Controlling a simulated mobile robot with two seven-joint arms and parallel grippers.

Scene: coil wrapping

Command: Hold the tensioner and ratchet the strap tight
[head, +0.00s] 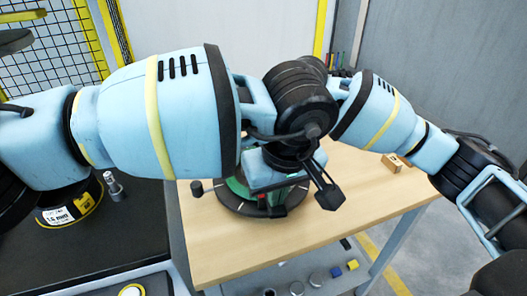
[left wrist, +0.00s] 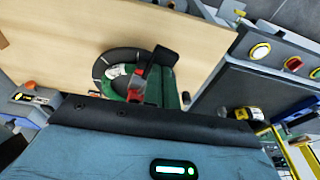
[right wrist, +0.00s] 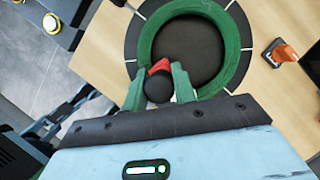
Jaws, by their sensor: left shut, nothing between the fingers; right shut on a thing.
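A green coil (right wrist: 235,60) lies on a dark round turntable (head: 240,208) on a wooden table. The tensioner shows as a red part (right wrist: 160,66) with a black rounded part at the coil's near rim. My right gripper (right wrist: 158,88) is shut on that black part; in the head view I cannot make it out. My left gripper (left wrist: 158,88) is shut and empty, low over the coil beside the red part (left wrist: 137,80). A black paddle-like piece (left wrist: 165,56) is at its tips. My arms hide much of the coil, and I cannot make out the strap.
An orange-handled item (right wrist: 285,52) lies on the table beside the turntable. A dark bench with a black and yellow spool (head: 70,210) stands at the left. The table's front right is clear.

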